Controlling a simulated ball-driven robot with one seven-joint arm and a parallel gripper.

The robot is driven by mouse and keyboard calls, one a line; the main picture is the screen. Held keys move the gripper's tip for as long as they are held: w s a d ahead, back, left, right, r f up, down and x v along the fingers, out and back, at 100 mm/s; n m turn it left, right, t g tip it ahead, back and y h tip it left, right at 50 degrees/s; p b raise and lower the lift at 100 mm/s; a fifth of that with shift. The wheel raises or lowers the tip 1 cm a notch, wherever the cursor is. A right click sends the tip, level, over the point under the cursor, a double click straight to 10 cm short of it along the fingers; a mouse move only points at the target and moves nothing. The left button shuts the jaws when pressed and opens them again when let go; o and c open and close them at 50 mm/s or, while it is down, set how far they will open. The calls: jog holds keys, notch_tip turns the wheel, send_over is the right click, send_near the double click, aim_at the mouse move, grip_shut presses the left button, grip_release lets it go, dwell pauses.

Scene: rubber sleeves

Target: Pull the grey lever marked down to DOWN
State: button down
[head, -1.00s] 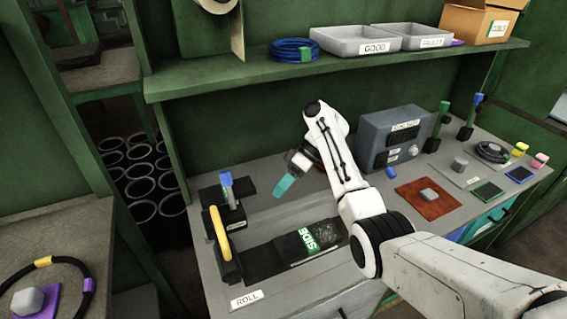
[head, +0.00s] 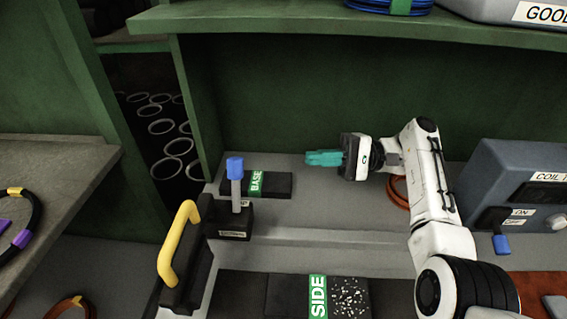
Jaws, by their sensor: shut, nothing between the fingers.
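An upright grey lever (head: 236,193) with a blue knob on top stands in a black base block at the left of the bench. The small label (head: 233,233) on the base is too small to read. My gripper (head: 311,158) has teal fingers, which are shut with nothing between them. It points left, to the right of the blue knob and apart from it, with a clear gap between.
A yellow handle (head: 178,243) stands left of the lever. A black BASE block (head: 284,185) lies behind it and a SIDE pad (head: 347,296) in front. A grey-blue machine (head: 520,172) with a blue-tipped switch stands right. A shelf (head: 300,31) overhangs the back.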

jog(key=p, duration=0.3)
send_near(236, 186)
jog(key=w+a+r, duration=0.1)
jog(key=w+a, duration=0.3)
jog(key=w, duration=0.1)
jog(key=s+a, duration=0.1)
jog(key=s+a+r+p, duration=0.1)
jog(key=s, duration=0.1)
jog(key=shift+r, duration=0.15)
